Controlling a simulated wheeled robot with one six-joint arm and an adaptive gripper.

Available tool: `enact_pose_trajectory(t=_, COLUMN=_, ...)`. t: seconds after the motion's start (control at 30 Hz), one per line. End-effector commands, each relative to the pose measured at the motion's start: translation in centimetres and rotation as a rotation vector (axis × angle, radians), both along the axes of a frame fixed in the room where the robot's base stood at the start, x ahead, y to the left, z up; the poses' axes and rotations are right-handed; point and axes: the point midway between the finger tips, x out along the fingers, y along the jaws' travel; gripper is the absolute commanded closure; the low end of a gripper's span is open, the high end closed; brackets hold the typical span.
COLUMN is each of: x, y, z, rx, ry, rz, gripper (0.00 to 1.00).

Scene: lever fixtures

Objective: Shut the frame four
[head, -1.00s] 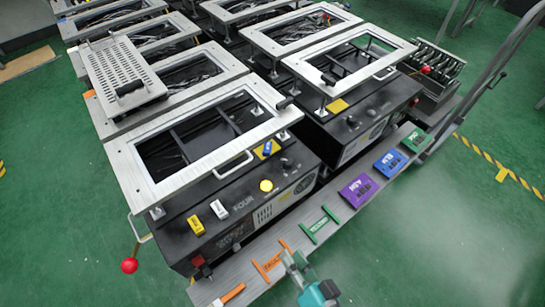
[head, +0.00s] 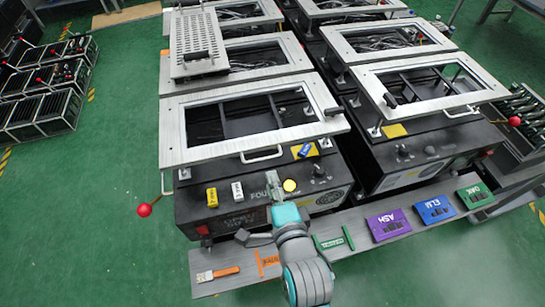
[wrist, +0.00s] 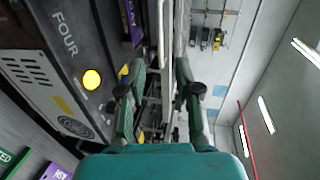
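The frame four (head: 180,130) is a pale metal rectangle with an open window, raised on short posts above a black machine (head: 262,205) lettered FOUR. A bar handle (head: 262,156) is on its front edge. My gripper (head: 272,183) is in front of the machine, below and near the handle in the head view; contact there cannot be told. In the wrist view my gripper (wrist: 160,92) is open with a gap between its dark fingers. The machine's face with the FOUR lettering (wrist: 65,33) lies left of them, and pale metal bars show beyond the gap.
A yellow button (head: 290,185), a yellow tag (head: 212,197) and a white tag (head: 237,191) are on the machine. A red ball knob (head: 144,210) sticks out at left. A second raised frame (head: 478,94) stands at right. The front shelf (head: 375,240) carries coloured plates.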

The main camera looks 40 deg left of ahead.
Motion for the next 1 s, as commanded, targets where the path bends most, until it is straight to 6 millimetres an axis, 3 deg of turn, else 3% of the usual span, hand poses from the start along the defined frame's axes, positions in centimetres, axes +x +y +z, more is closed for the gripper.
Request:
enact_pose_trajectory(t=0.5, x=5.3, y=6.2, z=-1.7, rx=-0.001, ry=-0.003, rz=0.000, gripper=0.67)
enact_pose_trajectory(t=1.0, x=6.2, y=7.2, z=-2.0, rx=-0.001, ry=-0.003, rz=-0.001, gripper=0.67)
